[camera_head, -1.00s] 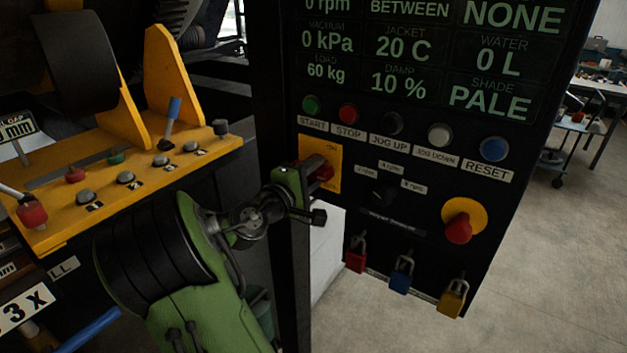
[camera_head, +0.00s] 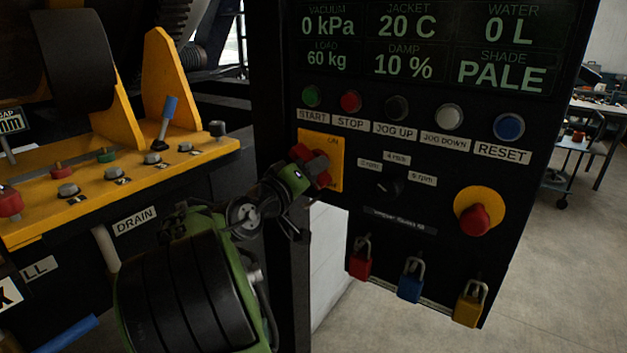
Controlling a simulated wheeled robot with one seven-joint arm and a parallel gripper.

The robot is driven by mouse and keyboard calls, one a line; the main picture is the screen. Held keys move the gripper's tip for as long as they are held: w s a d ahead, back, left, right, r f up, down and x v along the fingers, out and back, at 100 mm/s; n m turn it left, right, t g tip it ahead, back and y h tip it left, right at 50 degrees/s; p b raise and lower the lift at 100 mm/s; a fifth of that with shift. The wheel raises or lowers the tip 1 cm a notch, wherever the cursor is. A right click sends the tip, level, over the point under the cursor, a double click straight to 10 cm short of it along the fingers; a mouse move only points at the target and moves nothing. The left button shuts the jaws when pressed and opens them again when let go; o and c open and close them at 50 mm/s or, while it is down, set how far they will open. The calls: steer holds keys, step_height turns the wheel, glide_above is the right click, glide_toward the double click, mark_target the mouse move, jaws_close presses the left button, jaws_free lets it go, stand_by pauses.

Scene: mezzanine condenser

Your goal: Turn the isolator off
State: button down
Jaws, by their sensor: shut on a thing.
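The isolator is a red rotary handle (camera_head: 318,164) on a yellow plate (camera_head: 336,152) at the left edge of the black control panel. An ON label shows near the top of the plate; the lower marking is mostly covered. The handle lies on a slant, from upper left to lower right. My gripper (camera_head: 306,174) comes in from the lower left and is shut on the handle, with its fingers partly hiding it.
Push buttons sit above the plate, a small black selector (camera_head: 388,187) to its right, and a red emergency stop (camera_head: 474,220) farther right. Red, blue and yellow padlocks (camera_head: 410,284) hang along the panel's bottom edge. A yellow control deck (camera_head: 140,190) stands left of my arm.

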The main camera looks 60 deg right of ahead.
steer(key=shift+f+m+b, duration=0.15)
steer(key=shift+m+b, duration=0.2)
steer(key=shift+m, duration=0.15)
steer(key=c, duration=0.9)
jaws_free()
steer(key=w+a+p, duration=0.1)
steer(key=a, duration=0.4)
steer(key=a+p, duration=0.1)
steer(key=a, duration=0.4)
steer(key=w+a+p, duration=0.1)
steer(key=a, duration=0.4)
steer(key=shift+w+a+p, duration=0.3)
steer(key=shift+p, duration=0.1)
